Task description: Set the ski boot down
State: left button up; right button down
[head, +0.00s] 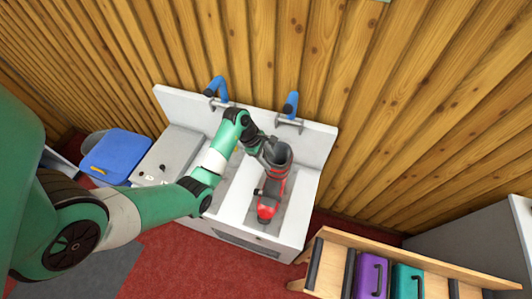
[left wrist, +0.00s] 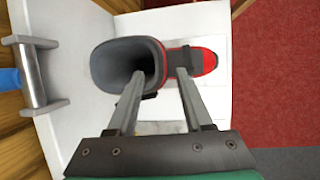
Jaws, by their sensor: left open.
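The ski boot (head: 277,172) is dark grey with a red lower part and toe. It appears to stand upright on the white bench (head: 236,200), toe towards the front edge. In the left wrist view the ski boot (left wrist: 205,62) shows its open grey cuff on the left and red toe on the right. My left gripper (head: 260,147) is at the boot's upper part. Its two fingers (left wrist: 160,76) are apart, with their tips overlapping the boot in the picture; I cannot tell whether they touch it. My right gripper is not in view.
Two blue-handled clamps (head: 217,87) (head: 291,104) are on the bench's back panel. A grey box (head: 168,157) is at the bench's left, and a blue bin (head: 116,155) beyond it. A wooden rack (head: 340,250) holds purple (head: 370,275) and teal (head: 407,281) cases at lower right.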

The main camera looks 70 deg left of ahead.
pick_arm(q)
jog(key=shift+v, duration=1.35)
jog(key=shift+w, duration=0.1)
